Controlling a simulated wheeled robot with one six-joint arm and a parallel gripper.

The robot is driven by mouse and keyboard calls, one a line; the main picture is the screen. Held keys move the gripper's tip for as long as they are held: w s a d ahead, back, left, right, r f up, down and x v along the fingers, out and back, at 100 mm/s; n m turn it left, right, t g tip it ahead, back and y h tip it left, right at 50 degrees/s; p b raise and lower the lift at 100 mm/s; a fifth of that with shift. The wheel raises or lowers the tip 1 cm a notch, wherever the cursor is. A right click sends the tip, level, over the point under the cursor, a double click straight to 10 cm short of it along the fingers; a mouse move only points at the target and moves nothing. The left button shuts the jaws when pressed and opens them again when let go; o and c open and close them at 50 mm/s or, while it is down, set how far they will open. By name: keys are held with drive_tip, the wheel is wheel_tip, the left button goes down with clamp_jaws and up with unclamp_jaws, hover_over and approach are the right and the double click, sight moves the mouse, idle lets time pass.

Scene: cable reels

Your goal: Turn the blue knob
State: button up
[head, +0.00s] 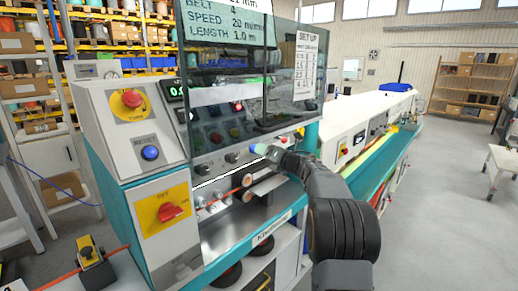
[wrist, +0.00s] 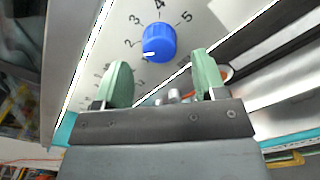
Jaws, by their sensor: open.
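The blue knob (wrist: 159,42) sits on a pale panel with a printed dial; the numbers 2 to 5 are readable around it. Its white mark is at its lower left, below the 2. My gripper (wrist: 162,76) is open, with one green finger on each side below the knob. The fingers are apart from the knob in the picture, and nothing is between them. In the head view my gripper (head: 264,150) reaches the machine's front panel under the clear guard. The knob there is mostly hidden by the fingertips.
A blue reset button (head: 150,152), a red emergency stop (head: 132,99) and a red rotary switch (head: 169,212) are on the machine's left. The clear guard (head: 250,80) hangs above my gripper. A metal tray with rollers (head: 247,180) lies below the panel.

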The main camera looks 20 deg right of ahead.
drive_tip(key=shift+p+x, duration=0.35)
drive_tip(key=shift+x, duration=1.35)
drive_tip(key=c, duration=0.9)
drive_tip(key=shift+m, duration=0.3)
drive_tip(key=shift+r+m+p, duration=0.15)
drive_tip(key=shift+m+p, duration=5.9)
drive_tip(key=shift+m, duration=3.55)
